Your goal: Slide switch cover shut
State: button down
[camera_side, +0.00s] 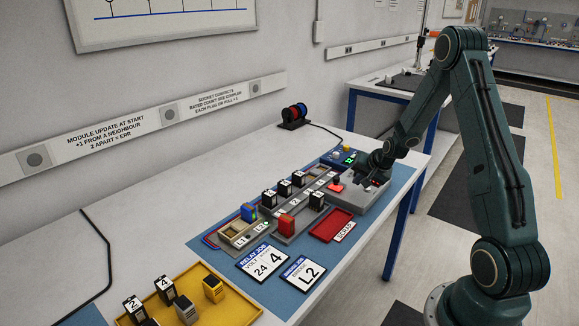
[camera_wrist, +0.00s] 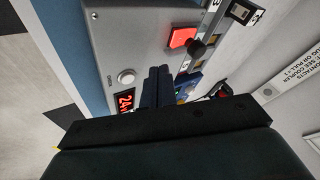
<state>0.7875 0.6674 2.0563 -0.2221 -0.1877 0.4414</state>
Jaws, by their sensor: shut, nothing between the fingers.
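A grey control box (camera_side: 352,203) stands at the right end of the mat. Its top carries a small red square piece (camera_side: 335,187) with a black knob beside it. In the wrist view the red square (camera_wrist: 183,38) and the black knob (camera_wrist: 197,48) lie just beyond my fingers. I cannot tell which of these is the switch cover, or whether it is open. My gripper (camera_side: 374,170) is low over the far right part of the box. In the wrist view my gripper (camera_wrist: 157,78) has its fingers together, with nothing between them, apart from the red square.
A white round button (camera_wrist: 126,76) and a red digit display (camera_wrist: 125,102) are on the box. Black and coloured modules (camera_side: 286,225) stand in the rack to the left. A red scrap tray (camera_side: 331,225) lies in front. A yellow tray (camera_side: 225,293) holds more modules.

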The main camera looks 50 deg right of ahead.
jog(key=v, duration=0.9)
jog(key=s+a+r+n+y, duration=0.15)
jog(key=a+r+n, duration=0.25)
jog(key=a+r, duration=0.45)
jog(key=s+a+r+n, duration=0.2)
jog(key=a+r+n, duration=0.25)
jog(key=a, duration=0.65)
jog(key=s+a+r+n, duration=0.2)
jog(key=s+a, duration=0.3)
jog(key=s, duration=0.2)
jog(key=s+a+r+n+g+y, duration=0.1)
jog(key=s+a+r+n, duration=0.1)
jog(key=s+a, duration=0.3)
jog(key=shift+s+a+r+n, duration=0.35)
jog(key=shift+s+n, duration=0.3)
jog(key=shift+s, duration=0.4)
jog(key=shift+f+y, duration=0.1)
jog(key=shift+y, duration=0.15)
